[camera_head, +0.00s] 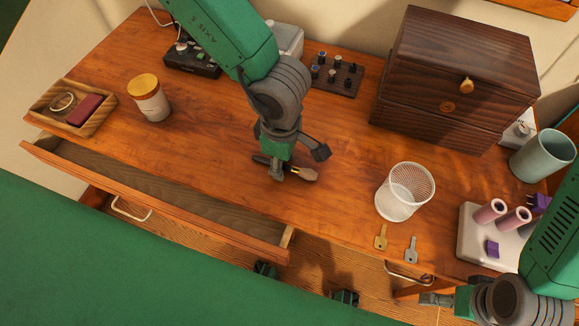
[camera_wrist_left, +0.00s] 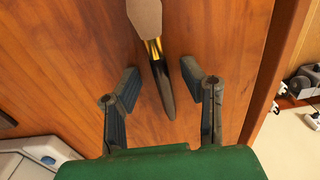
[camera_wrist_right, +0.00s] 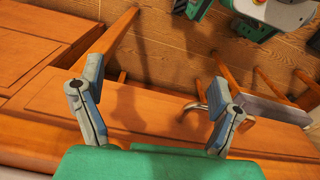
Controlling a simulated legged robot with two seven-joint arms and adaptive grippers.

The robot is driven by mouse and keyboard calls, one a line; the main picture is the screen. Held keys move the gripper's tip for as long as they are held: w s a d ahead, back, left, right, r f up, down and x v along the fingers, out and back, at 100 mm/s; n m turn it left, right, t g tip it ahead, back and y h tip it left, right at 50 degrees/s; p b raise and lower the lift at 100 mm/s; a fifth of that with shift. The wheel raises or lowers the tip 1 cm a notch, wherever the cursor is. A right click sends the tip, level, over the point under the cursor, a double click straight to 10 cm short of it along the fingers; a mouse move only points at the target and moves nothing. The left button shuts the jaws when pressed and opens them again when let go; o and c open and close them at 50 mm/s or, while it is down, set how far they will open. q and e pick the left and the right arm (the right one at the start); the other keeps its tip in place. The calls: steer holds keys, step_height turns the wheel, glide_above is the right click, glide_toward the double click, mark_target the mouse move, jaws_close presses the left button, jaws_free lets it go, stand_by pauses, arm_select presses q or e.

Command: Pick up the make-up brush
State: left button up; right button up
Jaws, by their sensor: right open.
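The make-up brush lies on the wooden desk, with its pale brown bristle head (camera_head: 304,173) toward the right in the head view. In the left wrist view its bristle head (camera_wrist_left: 145,17), gold ferrule and dark handle (camera_wrist_left: 163,88) show. My left gripper (camera_head: 298,163) is over the brush, partly covering it. In the left wrist view my left gripper (camera_wrist_left: 158,78) is open, its fingers on either side of the handle with gaps at both sides. My right gripper (camera_head: 438,301) is low at the right, beyond the desk's front edge. It is open and empty in the right wrist view (camera_wrist_right: 158,78).
A white mesh cup (camera_head: 405,191) and two keys (camera_head: 381,237) are right of the brush. A dark wooden box (camera_head: 455,80) stands behind. A candle jar (camera_head: 149,100) and wooden tray (camera_head: 96,122) are left. An open drawer (camera_head: 150,195) juts out in front.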

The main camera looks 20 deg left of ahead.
arm_select(q)
steer(key=shift+d+f, duration=0.1)
steer(key=c, duration=0.8)
steer(key=shift+d, duration=0.1)
jaws_close()
